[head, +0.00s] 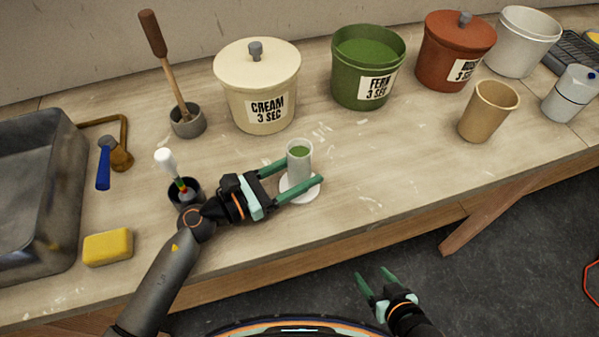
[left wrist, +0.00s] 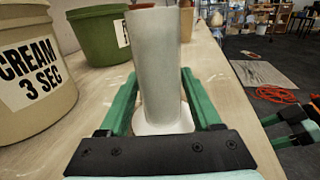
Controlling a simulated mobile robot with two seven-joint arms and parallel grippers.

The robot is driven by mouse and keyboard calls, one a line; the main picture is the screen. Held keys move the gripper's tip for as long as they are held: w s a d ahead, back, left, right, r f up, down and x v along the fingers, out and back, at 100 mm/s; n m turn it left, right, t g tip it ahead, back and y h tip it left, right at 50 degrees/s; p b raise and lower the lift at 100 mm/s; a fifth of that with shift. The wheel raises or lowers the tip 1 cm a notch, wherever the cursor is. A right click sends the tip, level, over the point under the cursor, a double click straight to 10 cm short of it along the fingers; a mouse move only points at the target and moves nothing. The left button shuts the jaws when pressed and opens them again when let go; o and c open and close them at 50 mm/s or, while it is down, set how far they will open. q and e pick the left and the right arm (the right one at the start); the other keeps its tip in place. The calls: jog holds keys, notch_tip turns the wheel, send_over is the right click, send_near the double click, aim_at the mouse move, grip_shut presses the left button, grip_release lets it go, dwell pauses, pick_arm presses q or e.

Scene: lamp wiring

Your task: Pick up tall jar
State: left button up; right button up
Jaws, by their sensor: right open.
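The tall jar (head: 300,166) is a slim, pale grey-white cylinder with green inside its top. It stands upright on a small white round coaster (head: 301,194) near the table's front edge. My left gripper (head: 304,172) reaches in from the left, its green fingers apart on either side of the jar. In the left wrist view the jar (left wrist: 158,70) rises between the two fingers (left wrist: 160,88), very close to them; I see no clear grip. The jar's far side is hidden. My right gripper (head: 376,282) is open and empty, off the table's front edge.
Lidded cream crock (head: 262,100), green crock (head: 362,85) and red-brown crock (head: 450,60) stand behind. A tan cup (head: 488,112) is at right. A dark cup with tools (head: 184,193) and yellow sponge (head: 108,246) lie left, near the metal sink (head: 70,200). Table right of the jar is clear.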

pick_arm(q)
grip_shut()
dwell(0.3)
jog(key=shift+w+r, duration=0.1)
jog(key=shift+r, duration=0.15)
